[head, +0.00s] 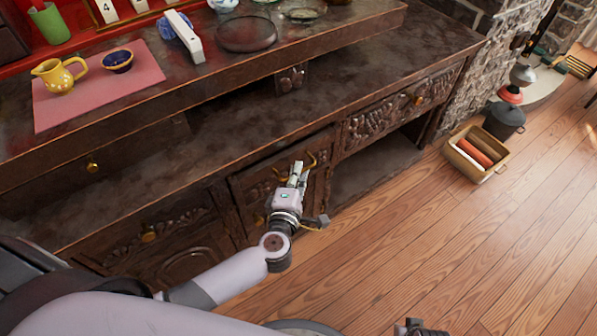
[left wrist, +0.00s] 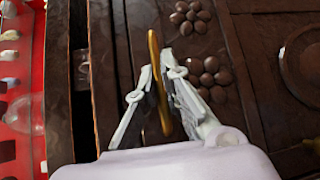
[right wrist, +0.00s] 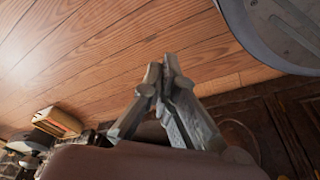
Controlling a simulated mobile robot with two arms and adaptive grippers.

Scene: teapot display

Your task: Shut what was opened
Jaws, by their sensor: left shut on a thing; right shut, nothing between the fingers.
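My left gripper (head: 299,168) is shut on a brass handle (head: 312,158) on the middle front panel (head: 262,180) of the dark carved wooden cabinet (head: 400,75). In the left wrist view the gold handle (left wrist: 155,65) stands between the two fingertips (left wrist: 158,78), and carved flower shapes show beside it. I cannot tell whether the panel stands slightly open or flush. My right gripper (right wrist: 167,70) is shut and empty above the wooden floor; only a bit of it (head: 415,328) shows at the bottom edge of the head view.
A yellow jug (head: 58,77) and a blue bowl (head: 118,60) stand on a pink mat (head: 100,105) on the raised shelf. An open niche (head: 370,172) lies right of the middle panel. A box with rolls (head: 465,160) stands on the floor. The floor in front is clear.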

